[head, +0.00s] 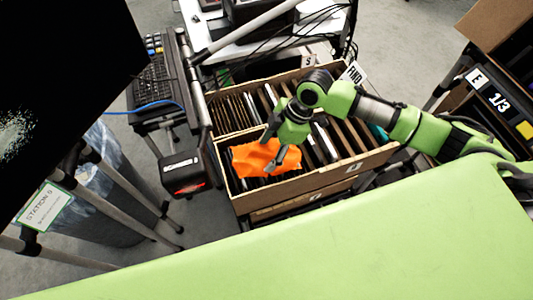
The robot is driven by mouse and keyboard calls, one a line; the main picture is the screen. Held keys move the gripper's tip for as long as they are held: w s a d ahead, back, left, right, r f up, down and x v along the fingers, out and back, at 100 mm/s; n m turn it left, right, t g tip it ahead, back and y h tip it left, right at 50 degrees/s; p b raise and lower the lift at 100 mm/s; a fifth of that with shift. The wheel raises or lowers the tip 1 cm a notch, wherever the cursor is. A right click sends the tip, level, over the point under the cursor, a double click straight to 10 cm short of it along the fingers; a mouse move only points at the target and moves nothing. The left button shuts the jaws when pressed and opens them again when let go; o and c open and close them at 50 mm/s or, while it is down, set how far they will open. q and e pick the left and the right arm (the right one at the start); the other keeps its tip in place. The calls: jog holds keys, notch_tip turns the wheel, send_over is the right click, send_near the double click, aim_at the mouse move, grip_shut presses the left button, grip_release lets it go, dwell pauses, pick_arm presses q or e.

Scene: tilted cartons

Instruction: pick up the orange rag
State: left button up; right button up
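The orange rag (256,159) lies crumpled at the front left inside a tilted cardboard carton (318,181), on top of the upright items there. My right gripper (269,156) comes in from the right over the carton. Its dark fingers are spread apart, one near the rag's upper edge and one in front of its right part. I cannot tell whether they touch the rag. The fingers and the green wrist hide a little of the rag's right side. My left gripper is not in view.
Dark and light flat items fill the carton in rows. A black scanner-like box (183,172) and a keyboard (152,84) stand left of it. More cartons (494,22) are at the right. A white table (240,48) with cables stands behind.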

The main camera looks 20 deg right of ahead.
aim_at(262, 155)
jog(key=c, duration=0.5)
jog(key=shift+w+r, duration=0.1)
jog(key=shift+r, duration=0.3)
notch_tip(262, 155, up, 2)
jog(key=shift+r+b, duration=0.25)
jog(key=shift+b, duration=0.6)
jog(key=s+r+b, duration=0.1)
jog(key=s+r, duration=0.4)
jog(key=s, duration=0.2)
jog(key=s+a+r+b, duration=0.1)
jog(key=s+r, duration=0.3)
jog(key=s, duration=0.3)
jog(key=shift+r, duration=0.4)
